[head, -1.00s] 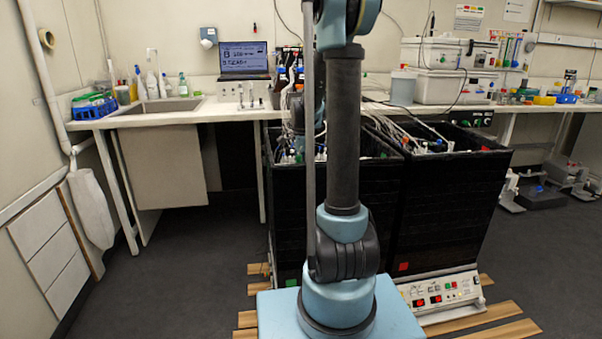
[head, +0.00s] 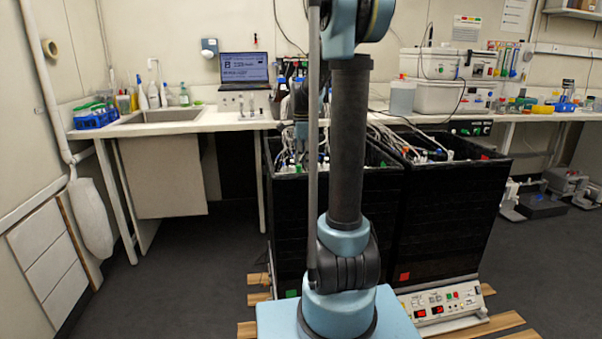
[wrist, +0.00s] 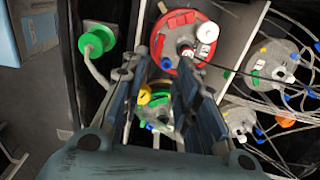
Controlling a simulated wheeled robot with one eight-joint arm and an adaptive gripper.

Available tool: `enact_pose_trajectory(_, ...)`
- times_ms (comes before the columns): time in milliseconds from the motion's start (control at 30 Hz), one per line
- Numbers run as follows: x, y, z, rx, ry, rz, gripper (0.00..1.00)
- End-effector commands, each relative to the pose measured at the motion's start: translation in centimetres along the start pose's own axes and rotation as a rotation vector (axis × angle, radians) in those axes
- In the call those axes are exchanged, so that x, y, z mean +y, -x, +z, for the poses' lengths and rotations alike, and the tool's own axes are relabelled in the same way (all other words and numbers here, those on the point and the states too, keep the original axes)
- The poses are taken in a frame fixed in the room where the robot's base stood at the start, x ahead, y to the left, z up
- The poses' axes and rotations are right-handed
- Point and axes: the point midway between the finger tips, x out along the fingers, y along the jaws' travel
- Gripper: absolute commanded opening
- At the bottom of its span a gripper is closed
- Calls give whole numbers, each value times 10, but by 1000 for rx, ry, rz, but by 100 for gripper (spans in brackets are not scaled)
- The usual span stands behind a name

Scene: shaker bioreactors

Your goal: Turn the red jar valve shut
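A jar with a round red lid (wrist: 198,52) is at the top centre of the wrist view, just beyond my fingertips. White-capped ports stand on the lid, and a dark round fitting sits at its middle. Which part is the valve, and how it is turned, I cannot tell. My gripper (wrist: 163,76) is open, with its two fingers spread and pointing at the near edge of the red lid. The right fingertip overlaps the lid in the picture; contact cannot be told. A fitting with yellow, green and blue parts (wrist: 155,98) shows between the fingers.
A green-capped port (wrist: 97,40) stands left of the fingers. Grey-lidded jars (wrist: 275,62) with many loose tubes crowd the right. Two black open tanks (head: 447,215) stand before the bench (head: 180,122). Tank walls leave little room around my gripper; open floor lies left.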

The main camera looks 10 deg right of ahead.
Motion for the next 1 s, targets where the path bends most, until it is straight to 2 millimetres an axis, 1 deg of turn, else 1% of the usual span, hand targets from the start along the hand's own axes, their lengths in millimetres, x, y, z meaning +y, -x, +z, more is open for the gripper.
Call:
enact_pose_trajectory(33, 0, 8, 0, 0, 0, 0, 28)
enact_pose_trajectory(100, 0, 16, 0, 0, 0, 0, 28)
enact_pose_trajectory(200, 0, 25, 0, 0, 0, 0, 28)
enact_pose_trajectory(300, 0, 30, 0, 0, 0, 0, 28)
enact_pose_trajectory(733, 1, 33, 0, 0, 6, -2, 28)
enact_pose_trajectory(867, 10, 35, 0, 1, 64, -25, 28)
enact_pose_trajectory(1000, 28, 39, 0, 6, 189, -74, 28)
